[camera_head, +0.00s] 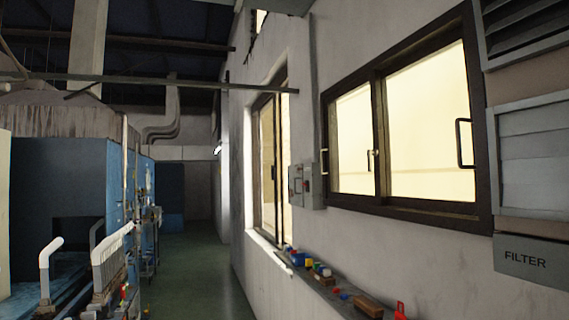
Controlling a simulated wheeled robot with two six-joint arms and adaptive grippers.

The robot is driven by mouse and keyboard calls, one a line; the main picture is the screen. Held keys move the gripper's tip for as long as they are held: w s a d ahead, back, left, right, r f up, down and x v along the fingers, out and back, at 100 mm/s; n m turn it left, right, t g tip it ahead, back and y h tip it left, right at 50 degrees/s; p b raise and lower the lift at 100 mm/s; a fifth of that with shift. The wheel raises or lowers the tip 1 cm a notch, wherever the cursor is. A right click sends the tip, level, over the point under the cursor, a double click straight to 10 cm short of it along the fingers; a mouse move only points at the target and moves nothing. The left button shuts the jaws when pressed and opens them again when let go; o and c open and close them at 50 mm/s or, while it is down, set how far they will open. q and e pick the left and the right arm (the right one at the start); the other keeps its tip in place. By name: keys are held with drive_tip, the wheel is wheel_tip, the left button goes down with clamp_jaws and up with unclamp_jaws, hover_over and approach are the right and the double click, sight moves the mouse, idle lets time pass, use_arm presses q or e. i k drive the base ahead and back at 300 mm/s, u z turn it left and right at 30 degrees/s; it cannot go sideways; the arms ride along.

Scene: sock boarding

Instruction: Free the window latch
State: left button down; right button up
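A wide sliding window (405,125) with a dark brown frame and two bright panes is on the right wall. A small light-coloured latch (373,159) sits at the dark upright where the two panes meet. A dark pull handle (463,143) is on the right side of the window, and another pull handle (324,163) is on its left side. The latch is too small to tell its position. Both panes appear closed. Neither of my grippers shows in this view.
A ledge (335,292) below the windows carries several small coloured items. A grey electrical box (305,186) hangs left of the window. Louvred panels and a FILTER box (527,261) are at right. Blue machinery (75,185) lines the left; the green aisle floor (190,270) is clear.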

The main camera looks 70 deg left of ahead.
sight(375, 152)
drive_tip(key=u, duration=3.05)
drive_tip(key=i, duration=1.85)
drive_tip(key=z, duration=1.15)
